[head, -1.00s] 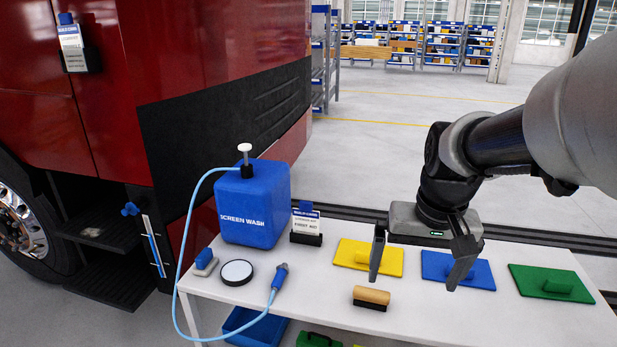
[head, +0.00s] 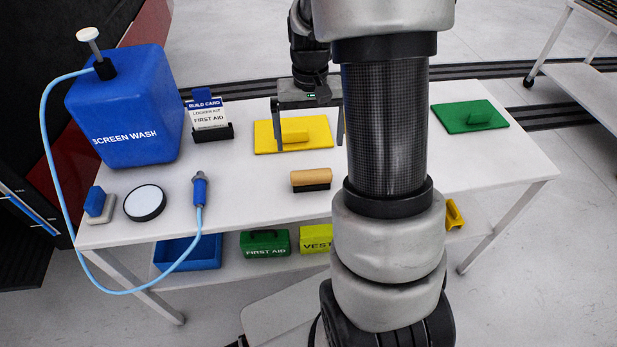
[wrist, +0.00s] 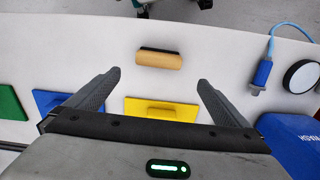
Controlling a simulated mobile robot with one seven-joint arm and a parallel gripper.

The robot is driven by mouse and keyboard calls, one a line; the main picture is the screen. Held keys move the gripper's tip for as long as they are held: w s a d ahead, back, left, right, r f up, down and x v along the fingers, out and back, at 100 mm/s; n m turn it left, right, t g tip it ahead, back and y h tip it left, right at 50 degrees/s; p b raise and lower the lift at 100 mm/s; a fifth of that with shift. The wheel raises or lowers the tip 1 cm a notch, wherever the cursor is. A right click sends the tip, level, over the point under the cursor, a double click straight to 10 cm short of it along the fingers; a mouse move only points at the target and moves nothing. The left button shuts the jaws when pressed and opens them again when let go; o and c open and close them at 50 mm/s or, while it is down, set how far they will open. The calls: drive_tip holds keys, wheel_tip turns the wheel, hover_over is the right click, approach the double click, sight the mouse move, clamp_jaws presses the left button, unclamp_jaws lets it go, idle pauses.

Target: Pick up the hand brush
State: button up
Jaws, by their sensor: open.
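The hand brush (head: 311,179), with a tan wooden top and dark bristles below, lies on the white table (head: 255,205) near its front edge. In the wrist view the hand brush (wrist: 160,60) shows beyond the fingertips, roughly centred between them. My gripper (head: 309,146) is open and empty, over the area of the yellow float behind the brush. In the wrist view both fingers of my gripper (wrist: 158,80) are spread wide and apart from the brush. My arm hides part of the table to the right of the brush in the head view.
A yellow float (head: 265,137) lies behind the brush, and a green float (head: 468,116) lies at right. A blue float (wrist: 55,102) shows in the wrist view. The screen wash canister (head: 125,110), card holder (head: 209,120), round puck (head: 145,202) and hose nozzle (head: 199,188) stand left.

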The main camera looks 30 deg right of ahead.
hover_over(311, 172)
wheel_tip(311, 172, down, 7)
drive_tip(key=shift+w+a+f+b, duration=0.1)
drive_tip(key=shift+w+a+b, duration=0.05)
drive_tip(key=shift+b, duration=0.25)
drive_tip(key=shift+s+f+b, duration=0.2)
drive_tip(key=shift+f+b, duration=0.25)
drive_tip(key=shift+f, duration=2.25)
drive_tip(key=shift+c, duration=0.3)
drive_tip(key=c, duration=0.9)
wheel_tip(311, 172, up, 10)
drive_tip(key=shift+r+p, duration=0.1)
drive_tip(key=shift+p, duration=0.7)
